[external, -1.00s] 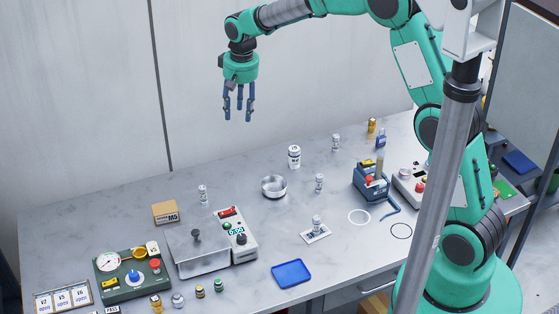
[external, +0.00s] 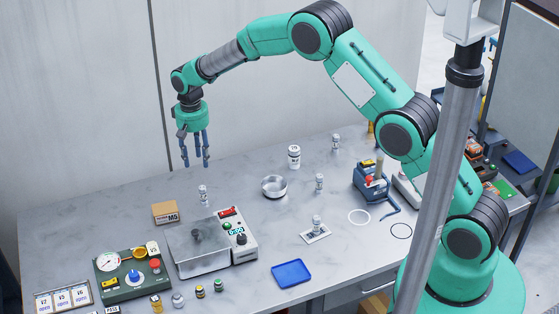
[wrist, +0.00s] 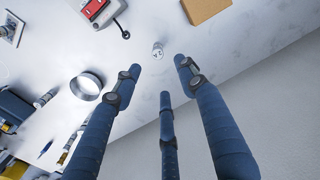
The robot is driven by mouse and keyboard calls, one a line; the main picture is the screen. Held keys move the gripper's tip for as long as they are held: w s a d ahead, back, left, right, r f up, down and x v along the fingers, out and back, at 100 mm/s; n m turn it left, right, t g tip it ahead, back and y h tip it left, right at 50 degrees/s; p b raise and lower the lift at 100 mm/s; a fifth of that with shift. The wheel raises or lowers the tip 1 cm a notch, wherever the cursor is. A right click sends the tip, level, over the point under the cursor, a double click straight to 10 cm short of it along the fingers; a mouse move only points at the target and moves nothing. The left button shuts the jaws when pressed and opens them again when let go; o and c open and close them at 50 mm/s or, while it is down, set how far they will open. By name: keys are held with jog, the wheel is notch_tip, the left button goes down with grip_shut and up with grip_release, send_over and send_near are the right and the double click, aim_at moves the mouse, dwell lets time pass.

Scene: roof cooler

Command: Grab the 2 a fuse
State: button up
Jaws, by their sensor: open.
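The 2 A fuse (external: 203,195) is a small white-and-grey cylinder standing upright on the grey marbled bench, behind the metal-lidded device. In the wrist view the fuse (wrist: 158,50) shows its top, marked 2A, beyond the fingertips. My gripper (external: 196,163) has three blue fingers pointing down. It is open and empty, above the bench and apart from the fuse. In the wrist view my gripper (wrist: 160,80) has its fingers spread, with the fuse near the gap between the upper two.
A cardboard box (external: 165,213) stands left of the fuse. The metal-lidded device (external: 200,260) is in front of it. A metal dish (external: 274,192) and similar cylinders, including a larger one (external: 294,160), stand to the right. The wall rises behind the bench.

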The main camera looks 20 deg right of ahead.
aim_at(202, 188)
notch_tip(202, 188, down, 8)
jog(key=shift+f, duration=0.25)
dwell(0.5)
jog(key=shift+s+d+f+p, duration=0.1)
jog(key=shift+d+f+p, duration=0.05)
jog(key=shift+f, duration=0.7)
jog(key=shift+s+d+f+p, duration=0.1)
jog(key=shift+d+f+p, duration=0.05)
jog(key=shift+f, duration=0.65)
jog(key=shift+w+f, duration=0.1)
jog(key=shift+f, duration=0.85)
grip_shut()
